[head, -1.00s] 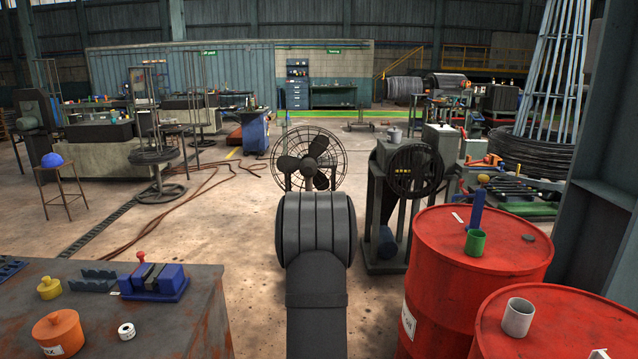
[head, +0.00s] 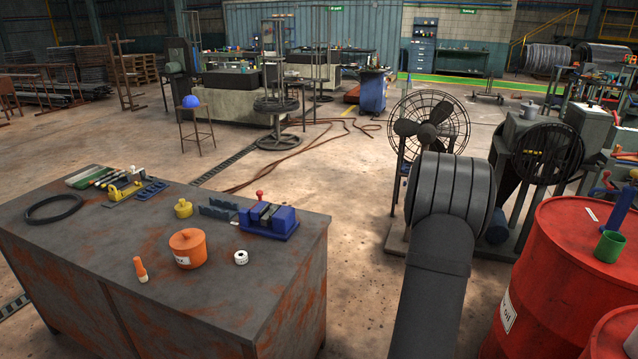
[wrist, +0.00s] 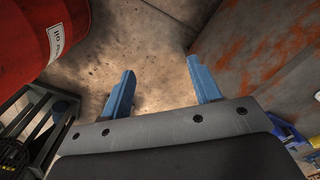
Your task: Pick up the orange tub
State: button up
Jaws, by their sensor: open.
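The orange tub (head: 188,249) has a lid with a knob and a white label. It stands upright on the dark, rust-stained workbench (head: 90,262) at the left in the head view. My gripper (wrist: 162,85) shows in the wrist view with its two blue fingers apart and nothing between them. It hangs over the floor, between the red drum and the side of the bench. The tub does not show in the wrist view. In the head view my arm hides the gripper, well to the right of the tub.
Near the tub are an orange-handled tool (head: 140,269), a white roll (head: 241,257), a yellow pot (head: 183,208) and a blue vise (head: 269,221). A black ring (head: 54,208) lies farther left. A red drum (head: 560,275) stands right of my arm; a fan (head: 428,123) stands behind it.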

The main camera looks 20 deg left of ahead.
jog(key=shift+c, duration=0.5)
jog(key=w+a+r+n+t, duration=0.1)
jog(key=w+a+r, duration=0.15)
jog(key=a, duration=1.45)
notch_tip(320, 180, up, 9)
jog(key=n+y, duration=0.3)
jog(key=y, duration=0.1)
send_over(186, 231)
jog(key=s+d, duration=0.4)
jog(key=d, duration=0.3)
jog(key=shift+t, duration=0.5)
jog(key=x, duration=1.7)
jog(key=shift+w+a+r, duration=0.1)
jog(key=shift+w+a, duration=0.15)
jog(key=shift+w, duration=0.05)
grip_shut()
